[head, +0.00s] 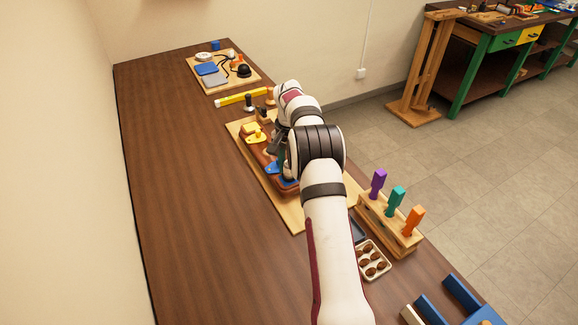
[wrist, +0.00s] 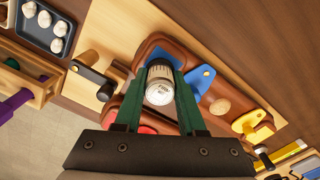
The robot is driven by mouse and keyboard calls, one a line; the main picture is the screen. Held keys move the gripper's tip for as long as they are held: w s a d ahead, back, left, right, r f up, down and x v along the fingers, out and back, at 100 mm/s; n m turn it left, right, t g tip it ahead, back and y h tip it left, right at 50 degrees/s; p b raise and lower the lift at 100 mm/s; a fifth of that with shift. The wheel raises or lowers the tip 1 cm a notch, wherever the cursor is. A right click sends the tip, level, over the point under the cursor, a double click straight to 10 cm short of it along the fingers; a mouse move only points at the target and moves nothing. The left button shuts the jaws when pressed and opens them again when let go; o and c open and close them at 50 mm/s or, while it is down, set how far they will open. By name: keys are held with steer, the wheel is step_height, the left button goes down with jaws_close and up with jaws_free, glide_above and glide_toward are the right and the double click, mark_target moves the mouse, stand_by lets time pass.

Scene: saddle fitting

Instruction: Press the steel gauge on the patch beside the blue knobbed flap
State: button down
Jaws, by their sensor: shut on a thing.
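My gripper (wrist: 160,100) is shut on the steel gauge (wrist: 160,84), a short silver cylinder with a pale round face, between two green fingers. The gauge is over the brown leather saddle (wrist: 235,88); I cannot tell whether it touches it. The blue flap (wrist: 199,80), with a small brass-coloured knob, is just right of the gauge in the wrist view. A tan oval patch (wrist: 219,107) lies between it and the yellow flap (wrist: 252,122). A red shape (wrist: 147,129) is partly hidden behind the fingers.
The saddle sits on a pale wooden board (head: 290,215). A rack (head: 392,225) with purple, teal and orange handles and a tray of brown pieces (head: 373,262) stand to the right. A yellow level (head: 240,98) lies behind. The table's left side is clear.

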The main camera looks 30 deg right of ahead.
steer(key=shift+f, duration=0.35)
stand_by(0.6)
steer(key=shift+c, duration=2.1)
jaws_free()
step_height(320, 180, up, 15)
steer(key=s+a+r+n, duration=0.3)
steer(key=s+a+r, duration=0.55)
steer(key=a, duration=0.25)
steer(key=s+a+f+n, duration=0.1)
steer(key=s+a+f, duration=0.2)
steer(key=s, duration=0.6)
steer(key=s+a+f+n+y, duration=0.1)
steer(key=s+a+f, duration=0.2)
steer(key=s, duration=0.7)
steer(key=s+a+f+n, duration=0.1)
steer(key=s+a+f, duration=0.2)
steer(key=s+a, duration=0.3)
steer(key=s, duration=0.4)
steer(key=shift+f+y, duration=0.15)
steer(key=shift+y, duration=0.25)
